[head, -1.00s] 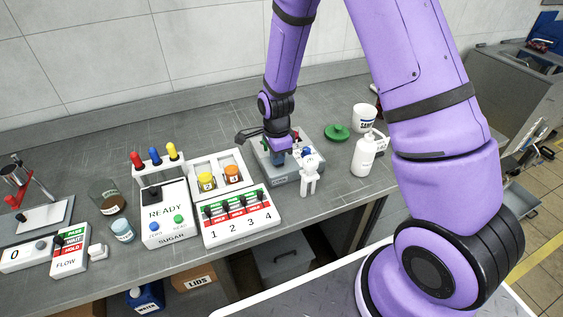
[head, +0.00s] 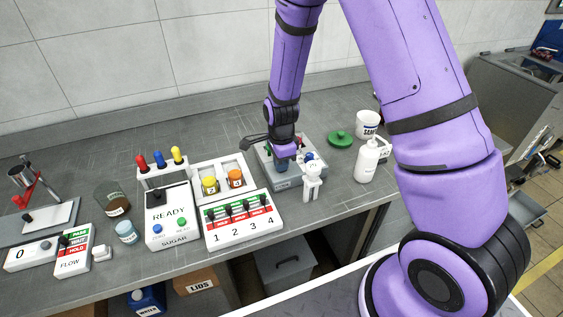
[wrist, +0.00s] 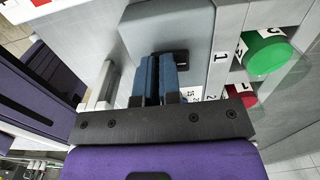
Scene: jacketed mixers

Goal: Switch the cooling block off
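The grey block (head: 287,183), which I take to be the cooling block, stands on the bench right of the numbered panel. In the wrist view its pale grey surface (wrist: 165,28) is under my fingertips, with a small black part (wrist: 178,57), perhaps its switch, at the tips. My gripper (head: 283,164) is low over the block. Its blue fingers (wrist: 160,78) are close together, and I see nothing clearly held between them. They hide part of the black part, so contact and switch position cannot be told. Slots marked 1 and 2 hold a green-capped (wrist: 266,52) and a red-capped item (wrist: 240,94).
A white figure-like holder (head: 313,180) stands close in front of the block. A white pump bottle (head: 367,160), a white tub (head: 367,123) and a green lid (head: 340,139) are to the right. The numbered switch panel (head: 242,222) and READY box (head: 169,217) are to the left.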

